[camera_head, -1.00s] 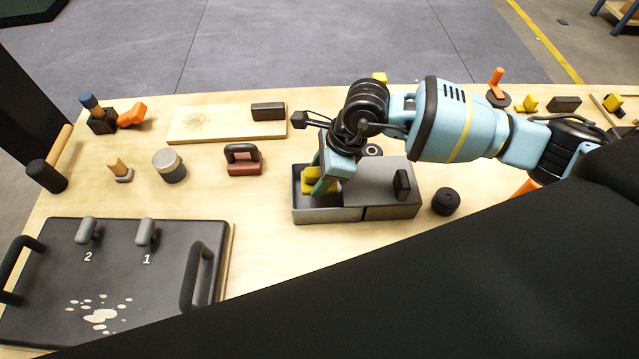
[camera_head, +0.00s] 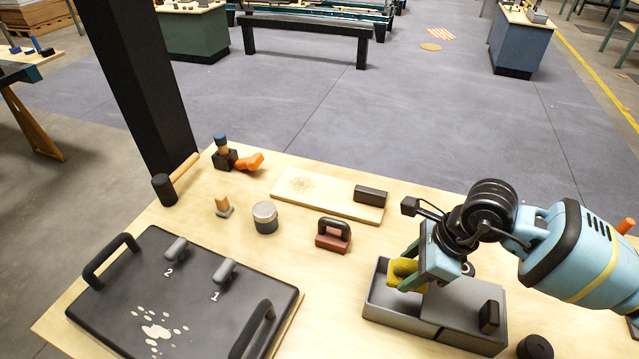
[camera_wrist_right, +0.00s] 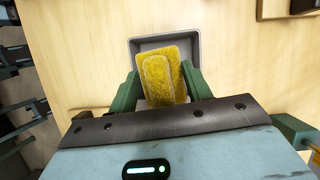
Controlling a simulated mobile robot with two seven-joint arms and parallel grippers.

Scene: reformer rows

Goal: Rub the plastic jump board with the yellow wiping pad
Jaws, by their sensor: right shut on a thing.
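The dark jump board (camera_head: 190,300) lies at the lower left of the head view, with two black handles and two grey levers marked 1 and 2. Pale spots (camera_head: 158,330) mark its front part. My right gripper (camera_head: 413,276) is shut on the yellow wiping pad (camera_head: 402,268), above the open end of the grey tray (camera_head: 385,312). In the right wrist view the pad (camera_wrist_right: 163,78) sits between the green fingers, with the tray (camera_wrist_right: 140,46) beneath it. My left gripper is not in view.
Between tray and board stands a red block with a black handle (camera_head: 333,235). Behind are a light wooden plank (camera_head: 320,195) with a dark block (camera_head: 370,195), a lidded jar (camera_head: 265,217), a small brush (camera_head: 222,206) and a mallet (camera_head: 165,190).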

